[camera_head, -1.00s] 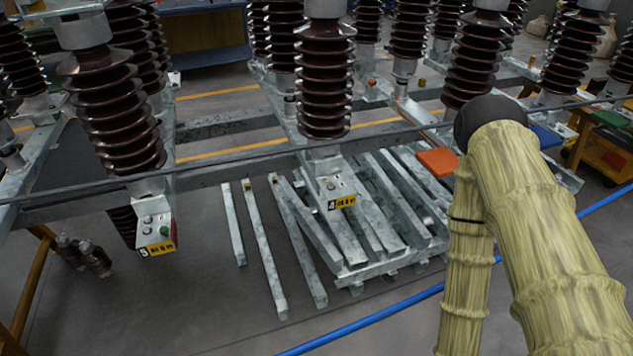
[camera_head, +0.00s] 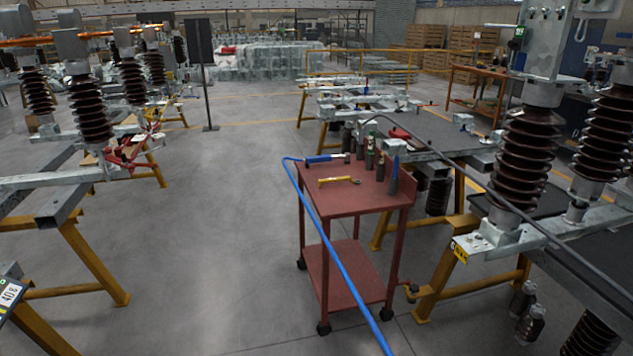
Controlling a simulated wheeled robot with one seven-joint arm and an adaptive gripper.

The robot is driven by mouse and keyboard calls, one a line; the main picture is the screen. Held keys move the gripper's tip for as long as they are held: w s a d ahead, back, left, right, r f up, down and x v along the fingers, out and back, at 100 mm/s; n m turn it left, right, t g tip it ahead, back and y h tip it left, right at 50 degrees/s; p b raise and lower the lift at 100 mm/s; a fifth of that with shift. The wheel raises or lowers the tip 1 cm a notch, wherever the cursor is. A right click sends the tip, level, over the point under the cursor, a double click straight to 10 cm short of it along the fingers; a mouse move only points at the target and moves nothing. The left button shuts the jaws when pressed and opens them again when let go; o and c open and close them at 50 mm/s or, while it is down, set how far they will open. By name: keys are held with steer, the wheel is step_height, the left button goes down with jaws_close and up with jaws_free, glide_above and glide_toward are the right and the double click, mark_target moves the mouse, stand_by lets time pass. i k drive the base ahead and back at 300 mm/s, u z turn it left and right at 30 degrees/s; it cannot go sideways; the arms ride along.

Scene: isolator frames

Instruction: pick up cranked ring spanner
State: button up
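A red trolley (camera_head: 346,202) stands in the middle of the view with tools on its top shelf. A tool with a yellow handle and a pale metal end (camera_head: 340,181) lies across the shelf. A blue-handled tool (camera_head: 326,158) lies behind it. They are too small for me to tell whether either is the cranked ring spanner. My gripper is not in view, so I cannot see whether it is open or shut.
Several dark bottles and a blue pointed item (camera_head: 394,175) stand on the trolley.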

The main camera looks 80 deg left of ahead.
mark_target(334, 179)
steer(key=u, duration=2.35)
steer(key=i, duration=1.75)
steer(key=u, duration=0.8)
